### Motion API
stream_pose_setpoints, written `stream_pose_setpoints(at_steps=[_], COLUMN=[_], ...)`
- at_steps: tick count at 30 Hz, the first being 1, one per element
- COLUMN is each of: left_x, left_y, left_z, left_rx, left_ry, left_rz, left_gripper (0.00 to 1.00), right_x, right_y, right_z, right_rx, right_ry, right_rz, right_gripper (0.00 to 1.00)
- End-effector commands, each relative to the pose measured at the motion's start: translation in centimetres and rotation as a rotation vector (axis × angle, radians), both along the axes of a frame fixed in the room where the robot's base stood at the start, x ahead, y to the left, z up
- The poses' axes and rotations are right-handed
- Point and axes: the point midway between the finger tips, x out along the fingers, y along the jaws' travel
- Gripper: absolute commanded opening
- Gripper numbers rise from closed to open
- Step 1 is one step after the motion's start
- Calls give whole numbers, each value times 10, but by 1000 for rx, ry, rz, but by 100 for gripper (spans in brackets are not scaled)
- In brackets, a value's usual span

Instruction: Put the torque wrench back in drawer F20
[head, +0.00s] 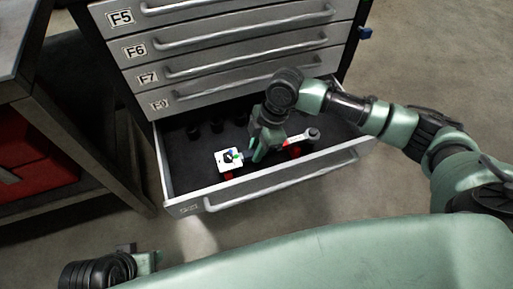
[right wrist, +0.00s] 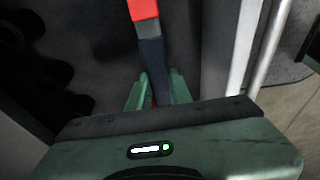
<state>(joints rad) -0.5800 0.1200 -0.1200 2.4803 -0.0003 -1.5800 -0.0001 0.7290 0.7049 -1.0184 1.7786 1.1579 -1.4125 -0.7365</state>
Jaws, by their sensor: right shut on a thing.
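The torque wrench (head: 299,137) has a silver shaft, a red band and a round dark head. My right gripper (head: 262,150) is shut on its dark handle and reaches down into the open drawer (head: 172,178). In the right wrist view, the handle (right wrist: 152,58) lies between the fingers of my right gripper (right wrist: 158,92), with the red band beyond. I cannot tell whether the wrench touches the drawer floor. The label on the open drawer's front is too small to read. My left gripper (head: 146,262) is low at the left, away from the drawer; its jaws are unclear.
Closed drawers labelled F5 (head: 121,18), F6 (head: 135,50) and F7 (head: 147,78) rise behind the open one. Several dark round pieces stand at the drawer's back left. A white square item (head: 228,160) is near its front. A workbench (head: 75,140) stands at the left.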

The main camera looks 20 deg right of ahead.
Motion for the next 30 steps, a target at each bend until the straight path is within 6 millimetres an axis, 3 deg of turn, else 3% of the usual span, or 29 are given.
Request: stream_pose_setpoints(at_steps=[8, 27, 28, 30], left_x=[0, 0, 0, 0], left_y=[0, 0, 0, 0], left_z=[0, -6, -6, -6], left_rx=[0, 0, 0, 0], left_ry=[0, 0, 0, 0], left_rz=[0, 0, 0, 0], left_gripper=[45, 45, 45, 45], right_x=[1, 1, 1, 1], right_y=[0, 0, 0, 0], right_z=[0, -22, -22, -22], right_rx=[1, 1, 1, 1], right_ry=[-2, -2, -2, -2], right_rz=[-1, 0, 0, 0], right_gripper=[0, 0, 25, 45])
